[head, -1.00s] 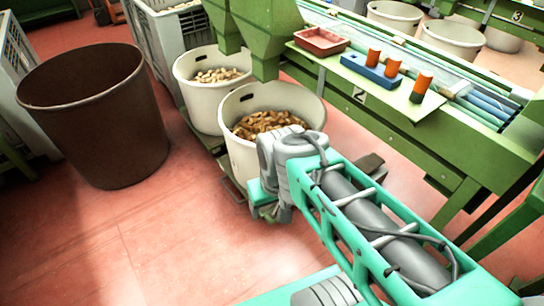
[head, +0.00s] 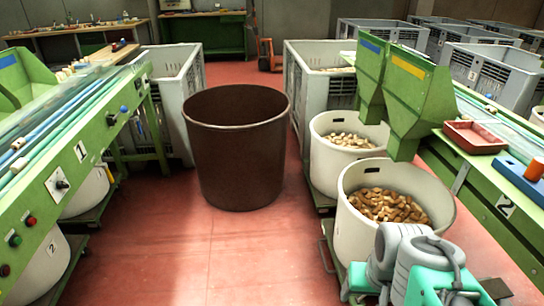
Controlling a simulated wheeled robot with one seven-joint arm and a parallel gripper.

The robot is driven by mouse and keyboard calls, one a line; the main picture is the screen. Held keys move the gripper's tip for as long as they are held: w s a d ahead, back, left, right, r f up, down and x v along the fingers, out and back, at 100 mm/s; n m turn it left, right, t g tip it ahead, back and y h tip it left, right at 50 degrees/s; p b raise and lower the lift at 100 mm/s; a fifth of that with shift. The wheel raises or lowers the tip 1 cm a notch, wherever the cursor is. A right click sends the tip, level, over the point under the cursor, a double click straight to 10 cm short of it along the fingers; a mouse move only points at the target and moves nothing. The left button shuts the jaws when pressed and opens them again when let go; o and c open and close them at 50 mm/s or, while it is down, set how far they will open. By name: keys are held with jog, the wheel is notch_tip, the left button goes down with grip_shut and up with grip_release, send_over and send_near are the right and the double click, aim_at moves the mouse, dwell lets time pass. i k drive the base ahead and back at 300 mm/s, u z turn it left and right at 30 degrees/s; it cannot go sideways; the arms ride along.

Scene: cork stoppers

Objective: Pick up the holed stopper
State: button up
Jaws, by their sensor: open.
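I cannot pick out a holed stopper in the head view; no hole shows on any stopper at this size. An orange-and-cork stopper (head: 535,169) stands upright in a blue block (head: 515,176) at the right edge, partly cut off. Many brown stoppers (head: 388,207) lie in the nearer white bin (head: 352,226), and paler ones (head: 347,140) lie in the bin behind. My arm shows at the bottom right, in front of the nearer bin. My gripper does not show clearly; it is hidden or outside the picture.
A large brown tub (head: 237,150) stands on the red floor. Green conveyor benches line the left (head: 92,165) and right (head: 478,207). A red tray (head: 475,137) sits on the right bench. Green chutes (head: 412,95) hang over the white bins. The floor at front centre is clear.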

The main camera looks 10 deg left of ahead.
aim_at(18, 145)
jog(key=u, duration=2)
